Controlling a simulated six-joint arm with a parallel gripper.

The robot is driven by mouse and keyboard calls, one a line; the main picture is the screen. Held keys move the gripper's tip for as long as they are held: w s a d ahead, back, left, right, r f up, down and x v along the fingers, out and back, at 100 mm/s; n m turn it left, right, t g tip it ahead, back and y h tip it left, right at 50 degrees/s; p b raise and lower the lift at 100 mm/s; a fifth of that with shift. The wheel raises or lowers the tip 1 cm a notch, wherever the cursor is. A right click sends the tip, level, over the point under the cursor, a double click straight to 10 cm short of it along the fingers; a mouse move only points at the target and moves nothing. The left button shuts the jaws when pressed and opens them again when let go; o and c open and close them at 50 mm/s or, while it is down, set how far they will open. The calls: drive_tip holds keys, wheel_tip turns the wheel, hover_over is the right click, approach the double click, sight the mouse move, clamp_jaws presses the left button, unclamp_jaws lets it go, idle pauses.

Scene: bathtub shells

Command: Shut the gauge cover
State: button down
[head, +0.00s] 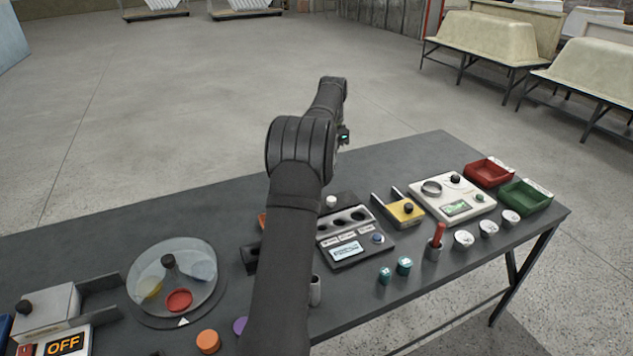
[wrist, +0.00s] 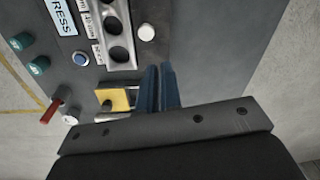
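My gripper (wrist: 161,72) shows in the wrist view as two dark blue fingers side by side, shut or almost touching, with nothing seen between them. In the head view my arm hides most of it. No part is labelled as a gauge cover, and I cannot tell for certain which it is.
A grey panel (head: 348,255) with round holes, a blue button and a screen lies left of the yellow block. Red (head: 489,172) and green (head: 525,195) trays are far right. A clear-topped disc (head: 175,277) is left.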

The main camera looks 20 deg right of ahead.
drive_tip(key=w+f+n+t, duration=0.1)
drive_tip(key=f+n, duration=0.3)
drive_tip(key=w+d+f+n+t, duration=0.1)
drive_tip(key=f+n, duration=0.3)
drive_tip(key=f, duration=0.1)
drive_tip(key=w+f+n, duration=0.2)
drive_tip(key=f+n, duration=0.2)
drive_tip(key=f, duration=0.1)
drive_tip(key=shift+d+t+h, duration=0.25)
drive_tip(key=shift+t+h, duration=0.15)
drive_tip(key=shift+f, duration=0.4)
drive_tip(key=shift+s+a+r, duration=0.1)
drive_tip(key=shift+s+a, duration=0.15)
drive_tip(key=shift+s, duration=0.65)
drive_tip(key=shift+s+a, duration=0.25)
drive_tip(key=shift+s, duration=0.6)
